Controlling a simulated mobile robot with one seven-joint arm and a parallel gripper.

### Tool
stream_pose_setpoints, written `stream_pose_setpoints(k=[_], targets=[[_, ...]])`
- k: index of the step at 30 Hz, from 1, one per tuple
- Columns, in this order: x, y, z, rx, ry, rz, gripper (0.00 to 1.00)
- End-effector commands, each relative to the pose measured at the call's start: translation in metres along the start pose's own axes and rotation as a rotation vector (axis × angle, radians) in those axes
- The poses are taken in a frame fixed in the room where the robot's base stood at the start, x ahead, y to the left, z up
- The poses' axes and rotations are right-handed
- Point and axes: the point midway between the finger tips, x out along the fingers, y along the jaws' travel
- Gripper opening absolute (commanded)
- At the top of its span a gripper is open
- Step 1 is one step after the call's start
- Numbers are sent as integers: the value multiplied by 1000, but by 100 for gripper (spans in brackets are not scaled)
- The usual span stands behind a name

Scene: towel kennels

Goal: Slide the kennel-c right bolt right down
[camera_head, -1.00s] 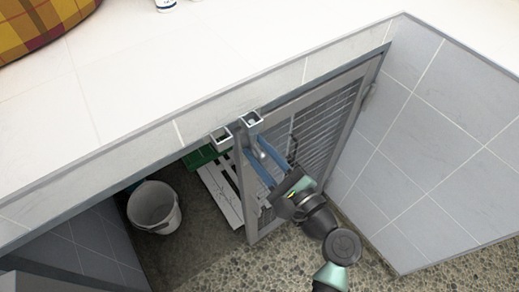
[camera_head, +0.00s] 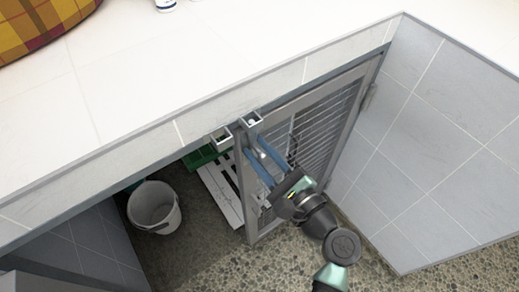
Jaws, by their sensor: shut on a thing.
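The kennel door (camera_head: 324,128) is a grey metal frame with wire mesh, below the white tiled counter. At its upper left corner are two square metal sockets, one on the frame (camera_head: 221,136) and one on the door (camera_head: 250,119). A small pale knob of the bolt (camera_head: 262,155) shows just below the door's socket. My gripper (camera_head: 256,148) reaches up from the lower right, its long blue fingers around the knob and shut on it. The rest of the bolt is hidden by the fingers and sockets.
Left of the door the kennel is open to view, with a grey bucket (camera_head: 154,207), a white slatted board (camera_head: 219,190) and a green item (camera_head: 203,157) inside. A grey tiled wall (camera_head: 435,140) stands close at the right. The pebbled floor in front is clear.

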Motion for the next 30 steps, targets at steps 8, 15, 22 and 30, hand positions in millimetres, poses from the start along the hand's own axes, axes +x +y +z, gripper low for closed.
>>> stream_pose_setpoints(k=[8, 15, 22, 30], targets=[[0, 7, -11, -5, 2, 1, 0], [0, 21, -32, -6, 3, 1, 0], [0, 21, -32, -5, 7, 3, 34], [0, 20, -30, -3, 3, 1, 55]])
